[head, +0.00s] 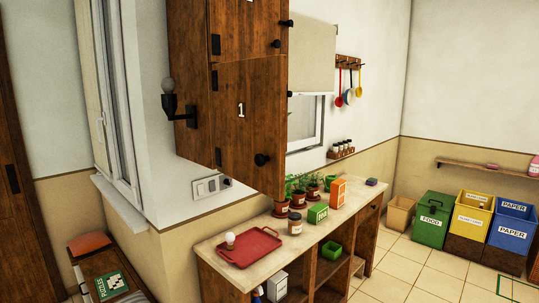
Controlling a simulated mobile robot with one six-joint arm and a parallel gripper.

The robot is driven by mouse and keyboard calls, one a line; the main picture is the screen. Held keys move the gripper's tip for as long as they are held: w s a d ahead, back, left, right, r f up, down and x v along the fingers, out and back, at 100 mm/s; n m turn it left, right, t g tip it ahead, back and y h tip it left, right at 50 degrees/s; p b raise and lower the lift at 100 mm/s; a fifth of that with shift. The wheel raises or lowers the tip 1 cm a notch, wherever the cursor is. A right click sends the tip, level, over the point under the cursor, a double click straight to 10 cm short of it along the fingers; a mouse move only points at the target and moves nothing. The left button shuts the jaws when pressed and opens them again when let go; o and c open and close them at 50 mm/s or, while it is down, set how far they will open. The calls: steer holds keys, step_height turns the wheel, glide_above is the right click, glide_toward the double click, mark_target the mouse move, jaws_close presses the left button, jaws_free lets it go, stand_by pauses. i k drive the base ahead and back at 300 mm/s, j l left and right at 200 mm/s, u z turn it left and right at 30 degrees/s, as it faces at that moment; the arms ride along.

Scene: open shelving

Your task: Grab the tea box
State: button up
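My gripper is not in this view. Two small boxes stand on the pale countertop (216,262): an upright orange box (338,192) and a lower green box (318,213) in front of it to the left. A white box (277,286) stands on the open shelf below the counter. The print on these boxes is too small to read, so I cannot tell which is the tea box.
The counter also holds a red tray (250,248) with a light bulb (230,239), a jar (295,223) and potted plants (299,197). A wooden wall cabinet (245,130) overhangs its left part. Recycling bins (466,227) stand at the right. Tiled floor (400,272) is clear in front.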

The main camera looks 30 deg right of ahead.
mark_target(317, 214)
steer(key=i+l, duration=0.2)
steer(key=l, duration=0.15)
steer(key=i+l, duration=0.15)
steer(key=l, duration=0.25)
steer(key=i+l, duration=0.2)
steer(key=l, duration=0.15)
steer(key=i+l, duration=0.15)
steer(key=l, duration=0.2)
steer(key=i+l, duration=0.2)
steer(key=l, duration=0.2)
steer(key=i+l, duration=0.15)
steer(key=l, duration=0.2)
steer(key=i+l, duration=0.15)
steer(key=i, duration=0.15)
steer(key=i+l, duration=0.15)
steer(key=i, duration=0.2)
